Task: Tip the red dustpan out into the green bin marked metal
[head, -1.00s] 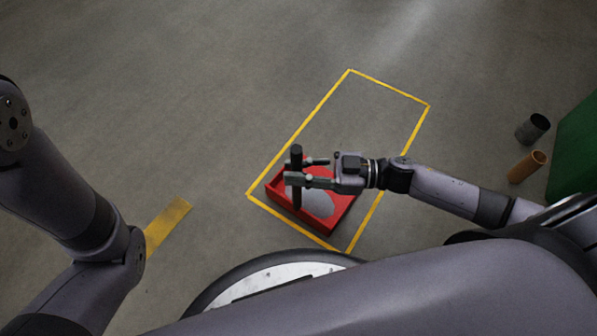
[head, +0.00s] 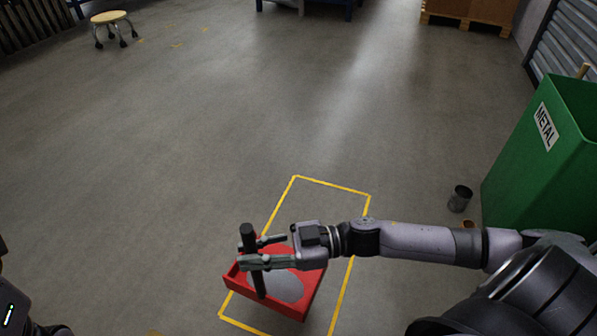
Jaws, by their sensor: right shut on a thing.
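The red dustpan (head: 302,309) is low in the middle of the head view, over the yellow floor rectangle. A grey patch (head: 280,288) lies inside it. My right gripper (head: 258,254) is shut on the dustpan's dark upright handle (head: 247,236). I cannot tell for sure whether the pan is clear of the floor. The green bin (head: 535,170) with the "METAL" label (head: 545,127) stands at the right, apart from the pan. Its inside is mostly hidden. My left gripper is out of view.
A stool (head: 110,22) is at the far left, a wooden crate (head: 470,12) at the far right. The floor (head: 200,130) between is clear.

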